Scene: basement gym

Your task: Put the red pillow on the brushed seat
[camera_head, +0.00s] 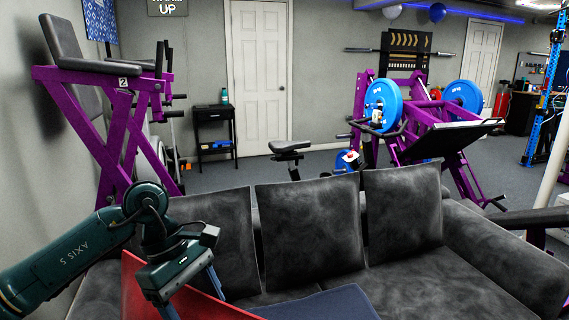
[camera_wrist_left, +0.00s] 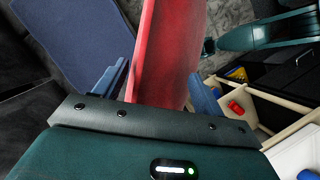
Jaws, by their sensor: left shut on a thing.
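My left gripper (camera_head: 190,299) reaches in from the lower left, over the left part of the dark grey sofa with the brushed-looking seat (camera_head: 421,284). It is shut on the red pillow (camera_head: 134,285), which shows partly behind and below it. In the left wrist view the red pillow (camera_wrist_left: 168,50) stands between the two blue fingers of my left gripper (camera_wrist_left: 160,88) and runs up out of the frame. The pillow's lower part is hidden in the head view.
A flat dark blue cushion (camera_head: 325,305) lies on the sofa's front middle; it also shows in the left wrist view (camera_wrist_left: 78,42). Grey back cushions (camera_head: 310,235) line the sofa. The right part of the seat is clear. A wooden-edged box with small items (camera_wrist_left: 236,125) sits below right.

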